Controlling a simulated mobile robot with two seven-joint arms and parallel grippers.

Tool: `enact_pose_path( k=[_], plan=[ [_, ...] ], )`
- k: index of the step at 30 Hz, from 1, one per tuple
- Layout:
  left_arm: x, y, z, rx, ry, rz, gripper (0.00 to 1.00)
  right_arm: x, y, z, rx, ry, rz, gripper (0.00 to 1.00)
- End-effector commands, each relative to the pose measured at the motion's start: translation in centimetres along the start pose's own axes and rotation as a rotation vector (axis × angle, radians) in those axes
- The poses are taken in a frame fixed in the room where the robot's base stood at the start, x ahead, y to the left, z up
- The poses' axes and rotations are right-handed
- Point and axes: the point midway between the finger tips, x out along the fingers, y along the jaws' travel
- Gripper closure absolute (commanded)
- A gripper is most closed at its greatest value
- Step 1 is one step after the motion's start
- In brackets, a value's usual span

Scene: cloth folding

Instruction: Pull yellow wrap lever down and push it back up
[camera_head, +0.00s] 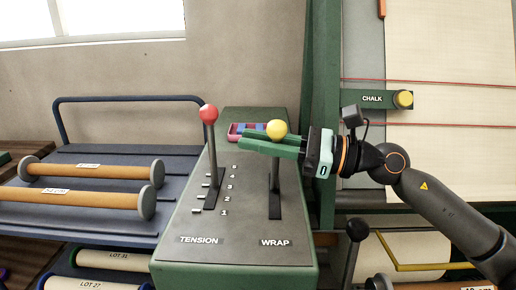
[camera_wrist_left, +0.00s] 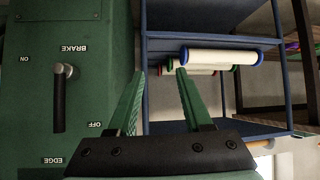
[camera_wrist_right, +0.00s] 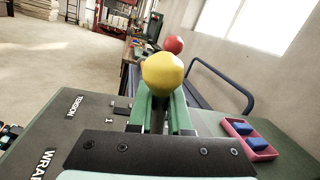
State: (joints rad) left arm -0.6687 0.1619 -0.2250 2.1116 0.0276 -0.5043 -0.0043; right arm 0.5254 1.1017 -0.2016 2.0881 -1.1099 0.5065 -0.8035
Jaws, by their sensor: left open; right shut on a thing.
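The yellow-knobbed WRAP lever (camera_head: 276,185) stands upright in its slot on the green console (camera_head: 235,270). Its yellow knob (camera_head: 277,129) is at the top. My right gripper (camera_head: 270,142) comes in from the right and is shut on the lever just below the knob. In the right wrist view the yellow knob (camera_wrist_right: 162,73) sits above the green fingers, which are on both sides of the lever. My left gripper (camera_wrist_left: 155,88) is open and empty in the left wrist view; it is not visible in the head view.
The red-knobbed TENSION lever (camera_head: 209,116) stands to the left on the same console. A pink tray (camera_head: 235,131) with blue blocks lies behind the levers. A blue rack (camera_head: 110,222) with rolls is at the left. The left wrist view shows a BRAKE handle (camera_wrist_left: 60,105) on a green panel.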

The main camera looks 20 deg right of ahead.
Motion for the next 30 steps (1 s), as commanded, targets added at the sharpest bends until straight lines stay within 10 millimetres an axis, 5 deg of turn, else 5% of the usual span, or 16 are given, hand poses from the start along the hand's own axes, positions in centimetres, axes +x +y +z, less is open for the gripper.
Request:
enact_pose_path(
  k=[1,3,12,21,30],
  plan=[
    [0.2,-0.6,-3.2,0.03,0.116,-0.012,0.5,-0.1,0.4,-0.3,-0.02,-0.004,0.002,1.0],
    [-0.2,-0.9,-6.1,0.06,0.228,-0.022,0.5,-0.2,0.7,-0.3,-0.043,-0.009,0.002,1.0],
    [-3.8,-1.0,-15.6,0.172,0.618,-0.045,0.5,-0.4,1.8,-0.2,-0.123,-0.025,0.005,1.0],
    [-6.8,-0.5,-19.6,0.232,0.814,-0.048,0.5,-0.5,2.4,-0.1,-0.164,-0.033,0.007,1.0],
    [-7.6,-0.3,-20.4,0.243,0.855,-0.048,0.5,-0.5,2.6,-0.1,-0.173,-0.033,0.011,1.0]
  ],
)
